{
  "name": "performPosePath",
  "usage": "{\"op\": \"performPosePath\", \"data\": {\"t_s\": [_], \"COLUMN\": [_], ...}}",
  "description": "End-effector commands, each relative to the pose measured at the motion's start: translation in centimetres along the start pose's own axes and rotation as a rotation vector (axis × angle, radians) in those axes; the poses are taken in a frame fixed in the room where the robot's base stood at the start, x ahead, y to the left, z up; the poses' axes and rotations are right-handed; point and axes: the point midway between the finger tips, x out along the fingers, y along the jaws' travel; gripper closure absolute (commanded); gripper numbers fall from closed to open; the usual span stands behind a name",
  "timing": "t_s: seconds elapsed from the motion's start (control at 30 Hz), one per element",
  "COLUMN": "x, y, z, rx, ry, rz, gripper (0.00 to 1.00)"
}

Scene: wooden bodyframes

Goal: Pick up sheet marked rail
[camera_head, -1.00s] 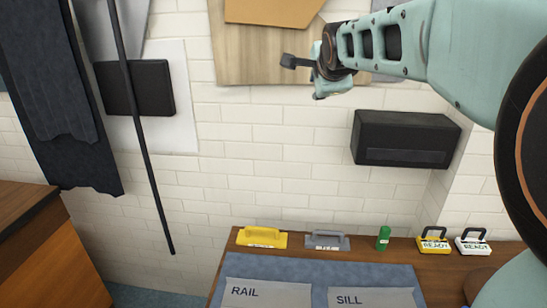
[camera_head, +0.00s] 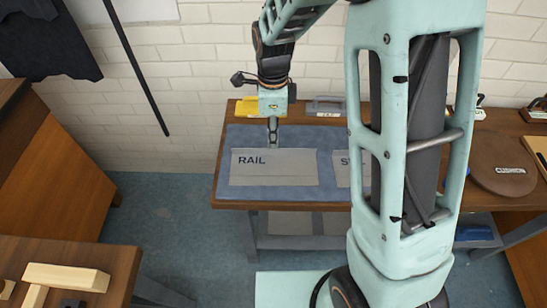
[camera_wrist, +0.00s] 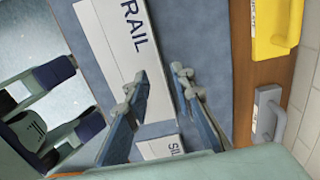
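The pale grey sheet marked RAIL (camera_head: 272,175) lies flat on the blue mat (camera_head: 240,141) on the wooden table. My gripper (camera_head: 273,145) points down near the sheet's back edge, apparently above it; the exact height is hard to judge. In the wrist view my gripper's fingers (camera_wrist: 160,88) are apart with nothing between them, and the RAIL sheet (camera_wrist: 108,30) lies beyond them, partly cut off by the frame. The sheet marked SILL (camera_head: 343,180) lies to its right, partly hidden behind my arm; it also shows in the wrist view (camera_wrist: 156,148).
A yellow handled tool (camera_head: 246,107) and a grey handled tool (camera_head: 325,108) stand along the table's back edge by the brick wall. A round brown disc (camera_head: 502,165) lies at right. A wooden bench (camera_head: 70,262) with wood pieces stands at front left, with open floor between.

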Motion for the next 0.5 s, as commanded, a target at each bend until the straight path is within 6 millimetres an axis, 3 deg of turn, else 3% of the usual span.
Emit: {"op": "performPosePath", "data": {"t_s": [0.5], "x": [5.7], "y": [-0.1], "z": [-0.2], "rx": [-0.002], "ry": [0.000], "rz": [-0.001], "gripper": [0.78]}}
